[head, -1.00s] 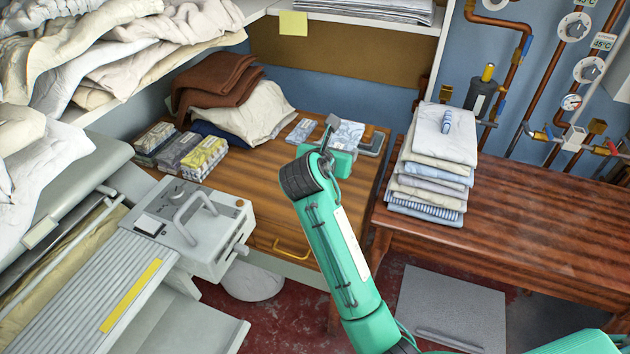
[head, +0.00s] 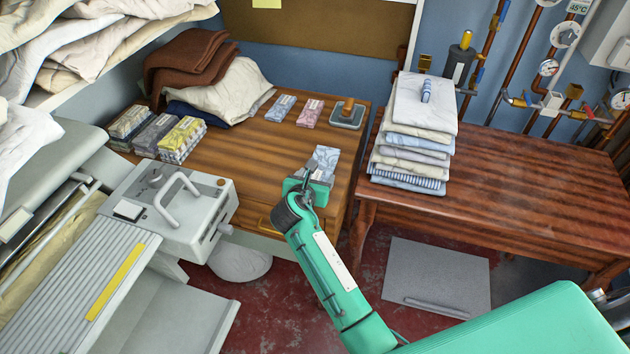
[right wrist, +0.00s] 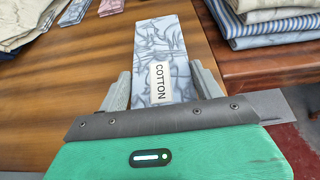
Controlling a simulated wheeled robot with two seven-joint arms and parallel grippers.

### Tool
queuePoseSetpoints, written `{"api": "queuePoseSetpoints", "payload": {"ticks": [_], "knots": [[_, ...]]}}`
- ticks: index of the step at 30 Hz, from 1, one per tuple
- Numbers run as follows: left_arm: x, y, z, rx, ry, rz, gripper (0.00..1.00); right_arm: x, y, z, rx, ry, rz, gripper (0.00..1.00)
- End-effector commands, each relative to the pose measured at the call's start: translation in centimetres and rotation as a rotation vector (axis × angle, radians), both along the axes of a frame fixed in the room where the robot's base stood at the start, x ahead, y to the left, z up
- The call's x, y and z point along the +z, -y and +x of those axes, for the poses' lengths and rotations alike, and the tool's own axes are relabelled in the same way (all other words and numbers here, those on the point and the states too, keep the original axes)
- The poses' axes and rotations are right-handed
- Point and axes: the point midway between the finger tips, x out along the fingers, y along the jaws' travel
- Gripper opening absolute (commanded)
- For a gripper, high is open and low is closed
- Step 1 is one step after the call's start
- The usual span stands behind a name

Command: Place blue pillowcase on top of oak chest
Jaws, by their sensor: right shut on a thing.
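A blue-grey patterned folded pillowcase (head: 325,160) is between the fingers of my right gripper (head: 312,184), which is shut on it, near the front right of the oak chest (head: 262,145). In the right wrist view the pillowcase (right wrist: 160,45) sticks out ahead of the fingers with a "COTTON" label facing up, above the chest top (right wrist: 75,85). I cannot tell whether it touches the wood. A lighter blue folded piece (head: 280,107) and a pink one (head: 310,112) lie at the back of the chest. My left gripper is out of view.
Patterned stacks (head: 160,135) and heaped brown and cream cloths (head: 225,90) fill the chest's left. A small tray (head: 347,115) sits back right. A darker table (head: 530,165) with a linen stack (head: 415,140) stands right. The ironer (head: 165,200) is left. The chest's middle is clear.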

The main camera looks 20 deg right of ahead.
Motion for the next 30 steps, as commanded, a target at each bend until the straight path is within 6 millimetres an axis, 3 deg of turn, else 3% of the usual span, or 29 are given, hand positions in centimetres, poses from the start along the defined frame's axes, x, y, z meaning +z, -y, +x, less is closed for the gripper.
{"api": "queuePoseSetpoints", "payload": {"ticks": [2,12,13,16,26,30], "knots": [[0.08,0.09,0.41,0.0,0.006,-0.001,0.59,-0.95,0.01,-0.04,0.0,-0.002,-0.001,0.44],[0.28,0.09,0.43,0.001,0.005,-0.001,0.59,-1.16,0.0,-0.02,0.0,-0.001,-0.001,0.44],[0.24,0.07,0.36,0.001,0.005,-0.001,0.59,-1.24,-0.02,-0.02,0.0,-0.001,-0.001,0.69],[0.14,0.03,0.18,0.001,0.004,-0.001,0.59,-1.24,-0.02,-0.02,0.0,-0.001,-0.001,0.88],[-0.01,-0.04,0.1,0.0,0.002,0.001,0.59,-1.06,-0.02,-0.02,0.0,0.001,0.001,0.89],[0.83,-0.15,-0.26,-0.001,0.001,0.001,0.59,-0.37,-0.42,-0.63,0.002,-0.002,-0.001,0.89]]}}
